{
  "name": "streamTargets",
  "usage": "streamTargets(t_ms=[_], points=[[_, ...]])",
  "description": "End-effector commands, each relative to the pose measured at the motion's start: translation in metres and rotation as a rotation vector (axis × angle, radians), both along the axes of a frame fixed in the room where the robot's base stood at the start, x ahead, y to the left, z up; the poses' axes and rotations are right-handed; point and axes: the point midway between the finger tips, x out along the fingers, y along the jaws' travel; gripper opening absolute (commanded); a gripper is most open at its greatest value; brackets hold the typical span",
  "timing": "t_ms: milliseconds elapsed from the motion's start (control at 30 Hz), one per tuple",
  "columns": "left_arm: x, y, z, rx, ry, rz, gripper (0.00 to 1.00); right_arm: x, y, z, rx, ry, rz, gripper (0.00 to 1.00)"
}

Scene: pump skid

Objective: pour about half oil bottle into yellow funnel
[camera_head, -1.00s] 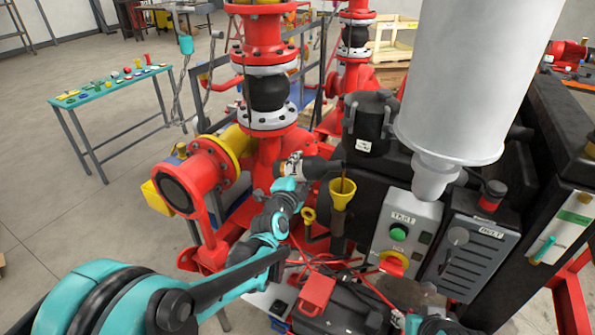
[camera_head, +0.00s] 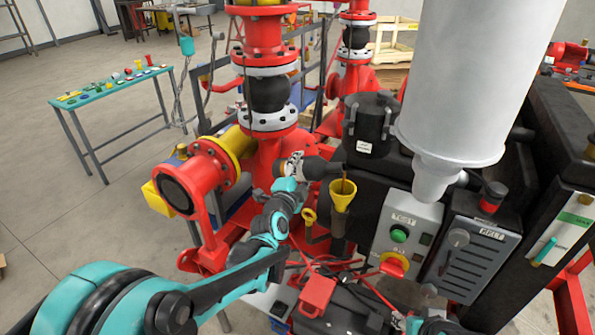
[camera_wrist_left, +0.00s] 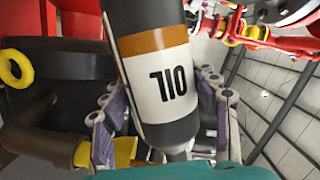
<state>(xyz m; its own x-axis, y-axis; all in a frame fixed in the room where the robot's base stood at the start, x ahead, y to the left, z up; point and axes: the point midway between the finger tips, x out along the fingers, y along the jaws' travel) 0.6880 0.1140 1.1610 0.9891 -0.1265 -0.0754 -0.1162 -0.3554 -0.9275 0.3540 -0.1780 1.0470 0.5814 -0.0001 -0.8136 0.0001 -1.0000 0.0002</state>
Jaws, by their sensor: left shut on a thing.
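The dark oil bottle (camera_head: 318,168) with a white label lies tipped nearly on its side, its neck end pointing right above the yellow funnel (camera_head: 341,199). A thin brown stream runs from the bottle's mouth down into the funnel. My left gripper (camera_head: 289,182) is shut on the bottle around its labelled part. In the left wrist view the bottle (camera_wrist_left: 165,85) shows its white OIL label and orange band between the two fingers. The oil level inside the bottle cannot be seen.
A grey control box (camera_head: 404,230) with a green button and a yellow-red switch stands right of the funnel. A large white cylinder (camera_head: 470,80) hangs above it. Red pipework (camera_head: 205,175) is close on the left.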

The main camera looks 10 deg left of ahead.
Motion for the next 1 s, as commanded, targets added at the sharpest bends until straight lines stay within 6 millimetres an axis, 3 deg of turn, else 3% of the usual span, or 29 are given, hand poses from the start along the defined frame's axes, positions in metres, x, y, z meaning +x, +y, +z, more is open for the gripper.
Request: streamTargets(t_ms=[1000], points=[[0.0005,0.0014,0.004,0.042,-0.014,0.001,0.23,0.0,0.0,0.0006,0.0,0.0,0.0,0.4]])
